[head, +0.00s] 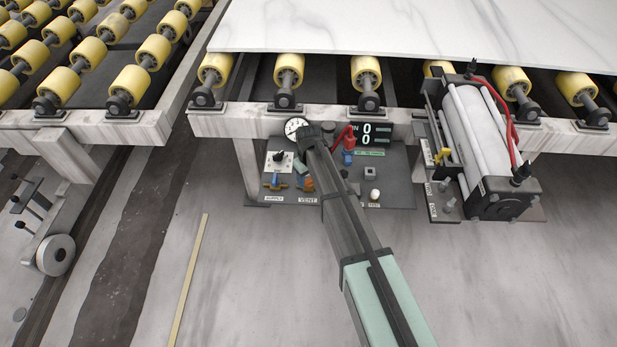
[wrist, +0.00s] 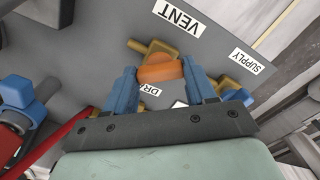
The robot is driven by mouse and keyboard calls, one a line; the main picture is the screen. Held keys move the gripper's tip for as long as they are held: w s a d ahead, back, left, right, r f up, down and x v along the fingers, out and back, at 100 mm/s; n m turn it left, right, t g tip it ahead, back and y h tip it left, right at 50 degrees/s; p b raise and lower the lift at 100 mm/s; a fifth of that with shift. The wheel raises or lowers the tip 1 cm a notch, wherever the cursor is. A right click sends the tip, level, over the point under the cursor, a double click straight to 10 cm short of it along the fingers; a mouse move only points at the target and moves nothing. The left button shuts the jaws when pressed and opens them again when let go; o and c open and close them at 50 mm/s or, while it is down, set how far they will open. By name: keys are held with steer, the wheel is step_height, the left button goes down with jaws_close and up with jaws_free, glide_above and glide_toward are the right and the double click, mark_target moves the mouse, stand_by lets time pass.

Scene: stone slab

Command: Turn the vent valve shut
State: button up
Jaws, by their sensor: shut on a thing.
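The vent valve has an orange handle (wrist: 160,71) on a brass body (wrist: 152,47), beside the VENT label (wrist: 179,17). In the wrist view my gripper (wrist: 161,75) has its two blue fingers on either side of the orange handle, shut on it. In the head view the orange handle (head: 307,185) shows just above its VENT label (head: 308,200). My gripper (head: 305,175) is small there and partly hidden by my arm. The handle's exact angle to the pipe is hard to tell.
The blue-handled supply valve (head: 275,182) sits close to the left on the grey panel (head: 395,190). A large cylinder (head: 478,135) stands to the right, below the stone slab (head: 420,28).

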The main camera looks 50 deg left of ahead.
mark_target(308, 179)
steer(key=n, duration=0.5)
steer(key=shift+n, duration=0.3)
steer(key=n, duration=0.4)
steer(key=shift+n, duration=0.3)
steer(key=o, duration=1)
steer(key=shift+o, duration=0.2)
steer(key=shift+r, duration=0.1)
step_height(308, 179, up, 14)
steer(key=shift+f, duration=0.2)
stand_by(0.5)
